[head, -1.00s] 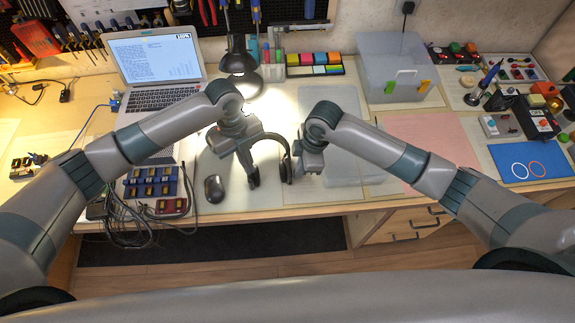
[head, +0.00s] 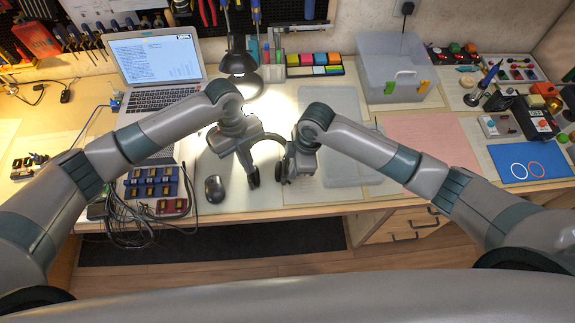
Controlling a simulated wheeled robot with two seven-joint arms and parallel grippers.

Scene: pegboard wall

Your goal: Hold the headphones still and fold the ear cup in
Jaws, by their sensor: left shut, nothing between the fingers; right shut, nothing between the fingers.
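The dark grey headphones (head: 272,137) are near the front middle of the table, with the curved band on the far side. One ear cup (head: 253,178) shows at the left end. The other ear cup (head: 280,173) is at the right end, partly covered by my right gripper. My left gripper (head: 244,156) is at the left side of the band, overlapping it in view; it is shut with nothing held. My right gripper (head: 291,177) is shut and empty, close against the right ear cup; whether they touch cannot be told. The fingertips are small and partly hidden.
A mouse (head: 214,189) lies just left of the headphones. A laptop (head: 160,75), a lamp (head: 238,65) and a clear bin (head: 398,70) stand behind. Cables and a blue tray (head: 152,182) are at left. A pink mat (head: 432,140) lies clear at right.

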